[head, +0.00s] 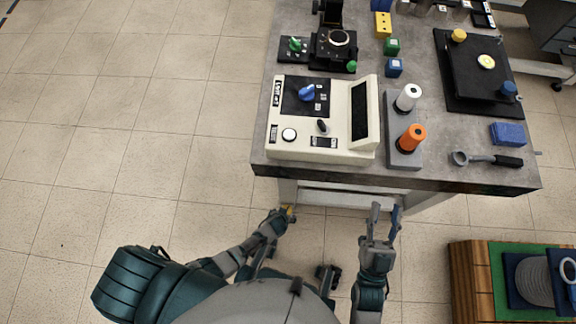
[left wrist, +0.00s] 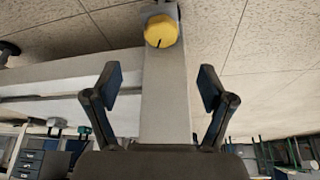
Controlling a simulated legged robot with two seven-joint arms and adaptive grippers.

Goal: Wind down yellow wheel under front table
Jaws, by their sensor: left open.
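The yellow wheel (left wrist: 160,31) is a round knob with a dark line on its face, on a pale upright table leg (left wrist: 165,100). In the left wrist view, my left gripper (left wrist: 160,80) is open, its two dark fingers either side of the leg's outline, with the wheel beyond the fingertips and not between them. In the head view, my left gripper (head: 284,213) is at the front table's (head: 220,170) near left leg, by a small yellow patch. My right gripper (head: 386,208) is open and empty below the table's front edge, its fingers pointing toward the table.
The tabletop carries a cream console (head: 290,148), a grey block with white and orange spools (head: 403,160), and a black-handled tool (head: 508,161). A wooden box with a green top (head: 470,285) stands at lower right. The tiled floor on the left is clear.

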